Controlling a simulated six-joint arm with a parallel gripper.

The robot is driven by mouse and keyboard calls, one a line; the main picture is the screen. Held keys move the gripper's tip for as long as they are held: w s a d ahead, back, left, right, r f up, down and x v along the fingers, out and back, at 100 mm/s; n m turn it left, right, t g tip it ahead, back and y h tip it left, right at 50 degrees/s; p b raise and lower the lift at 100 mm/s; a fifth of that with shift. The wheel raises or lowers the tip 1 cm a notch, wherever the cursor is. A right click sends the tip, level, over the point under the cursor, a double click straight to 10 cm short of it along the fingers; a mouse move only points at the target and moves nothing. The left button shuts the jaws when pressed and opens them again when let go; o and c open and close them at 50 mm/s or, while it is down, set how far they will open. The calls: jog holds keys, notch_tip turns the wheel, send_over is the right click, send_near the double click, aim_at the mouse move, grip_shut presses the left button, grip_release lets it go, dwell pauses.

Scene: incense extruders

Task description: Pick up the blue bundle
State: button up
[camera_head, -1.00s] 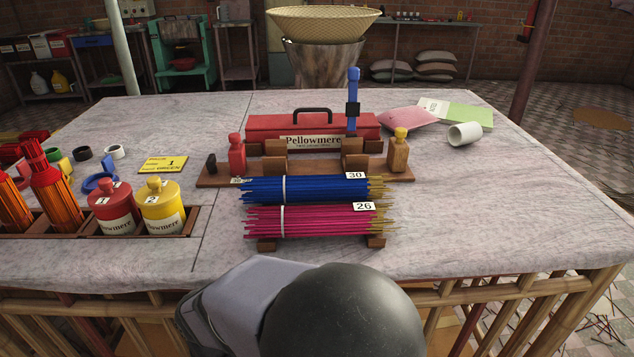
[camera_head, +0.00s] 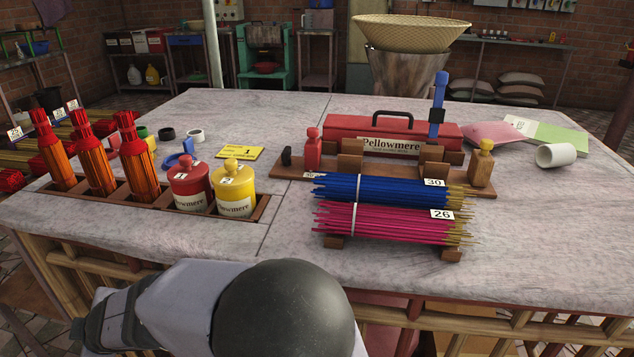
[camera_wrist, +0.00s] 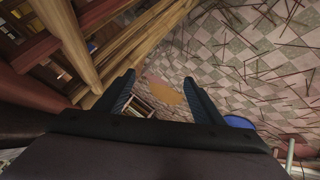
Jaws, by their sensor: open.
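The blue bundle (camera_head: 375,189) lies on a wooden rack on the table, with a white band near its left end and a tag reading 30 at its right. A pink bundle (camera_head: 380,222), tagged 26, lies just in front of it. My gripper (camera_wrist: 161,84) shows in the wrist view with its two dark blue fingers apart and nothing between them. It points toward the tiled floor beside bamboo poles, away from the bundles. In the head view only my arm shows, at the front edge of the table; the fingers are out of sight there.
A red Pellowmere box (camera_head: 345,130) stands behind. Red and yellow jars (camera_head: 234,190) and orange bundles sit in a tray at left. The right tabletop is mostly clear.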

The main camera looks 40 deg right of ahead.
notch_tip(320, 180, up, 18)
jog(key=w+a+n+t+y+p, duration=0.1)
jog(key=w+a+n+t+p, duration=0.15)
jog(key=n+p, duration=0.35)
jog(key=w+d+r+m+g+h+p, duration=0.1)
jog(key=d+r+m+h+p, duration=0.3)
jog(key=d+r+p, duration=0.75)
jog(key=w+d+r+m+h+p, duration=0.15)
jog(key=d+r+m+p, duration=0.4)
jog(key=d+p, duration=0.95)
jog(key=d+r+m+g+h+p, duration=0.1)
jog(key=d+r+m+h+p, duration=0.35)
jog(key=d+r+p, duration=0.95)
jog(key=n+g+b, duration=0.3)
jog(key=g+b, duration=0.1)
jog(key=g, duration=0.6)
send_over(389, 181)
jog(key=a, duration=0.3)
notch_tip(389, 181, down, 20)
jog(key=shift+t+h, duration=0.25)
jog(key=shift+h, duration=0.15)
jog(key=shift+x, duration=3.4)
jog(key=shift+w, duration=0.2)
